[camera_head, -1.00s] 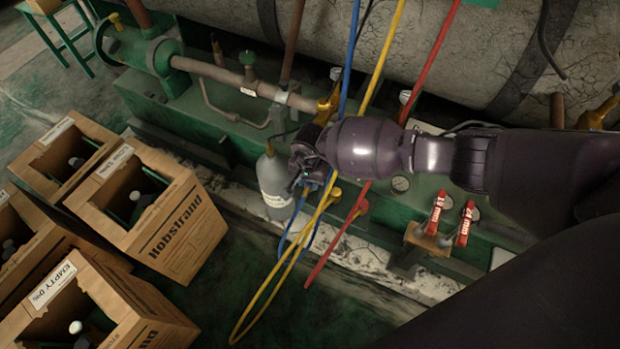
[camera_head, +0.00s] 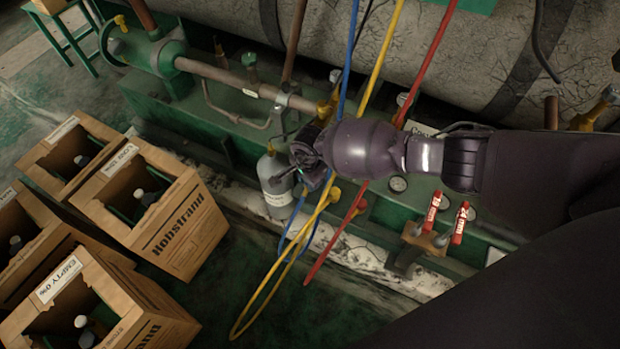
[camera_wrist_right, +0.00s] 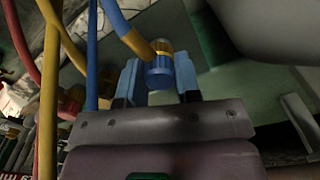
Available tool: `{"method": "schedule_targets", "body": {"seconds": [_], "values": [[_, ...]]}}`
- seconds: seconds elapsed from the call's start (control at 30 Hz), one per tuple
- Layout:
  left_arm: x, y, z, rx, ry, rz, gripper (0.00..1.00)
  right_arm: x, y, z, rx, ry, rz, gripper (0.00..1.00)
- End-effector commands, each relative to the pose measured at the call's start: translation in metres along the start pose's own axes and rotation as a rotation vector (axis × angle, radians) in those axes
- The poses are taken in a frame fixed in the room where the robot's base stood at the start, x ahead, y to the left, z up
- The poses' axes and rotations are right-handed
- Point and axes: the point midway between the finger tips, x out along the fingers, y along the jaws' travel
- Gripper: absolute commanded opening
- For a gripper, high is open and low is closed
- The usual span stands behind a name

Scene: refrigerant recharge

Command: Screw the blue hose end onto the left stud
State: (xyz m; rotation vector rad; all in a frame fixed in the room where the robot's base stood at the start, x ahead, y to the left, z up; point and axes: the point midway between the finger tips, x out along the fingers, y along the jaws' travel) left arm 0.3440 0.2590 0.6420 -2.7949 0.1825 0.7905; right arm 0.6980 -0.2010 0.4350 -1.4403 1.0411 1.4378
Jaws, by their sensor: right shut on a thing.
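The blue hose (camera_head: 347,65) hangs down beside my right gripper (camera_head: 308,178) in the head view. In the right wrist view, the blue hose end (camera_wrist_right: 159,76), a blue collar below a brass neck, sits between the two blue fingers of my right gripper (camera_wrist_right: 158,82). The gripper is shut on it. The gripper is close to the top of a grey bottle in the head view. I cannot make out the left stud; the gripper and wrist hide the area below them. My left gripper is not in view.
A grey bottle (camera_head: 275,186) stands beside my right gripper. Yellow (camera_head: 384,45) and red (camera_head: 428,60) hoses hang close by, partly behind my arm. Two red-handled tools (camera_head: 432,212) stand on the right. Open cardboard boxes (camera_head: 180,222) fill the lower left.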

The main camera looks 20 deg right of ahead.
Motion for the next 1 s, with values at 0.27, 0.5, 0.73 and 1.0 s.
{"method": "schedule_targets", "body": {"seconds": [0.27,0.5,0.73,1.0], "values": [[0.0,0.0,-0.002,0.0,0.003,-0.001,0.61,0.006,0.005,0.005,0.074,-0.008,0.011,0.08],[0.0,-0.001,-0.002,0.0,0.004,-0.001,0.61,0.006,0.005,0.006,0.083,-0.008,0.011,0.08],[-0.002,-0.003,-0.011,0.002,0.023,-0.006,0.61,0.004,0.004,0.006,0.236,-0.008,0.009,0.08],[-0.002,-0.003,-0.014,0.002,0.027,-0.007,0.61,0.006,0.005,0.005,0.321,-0.007,0.011,0.52]]}}
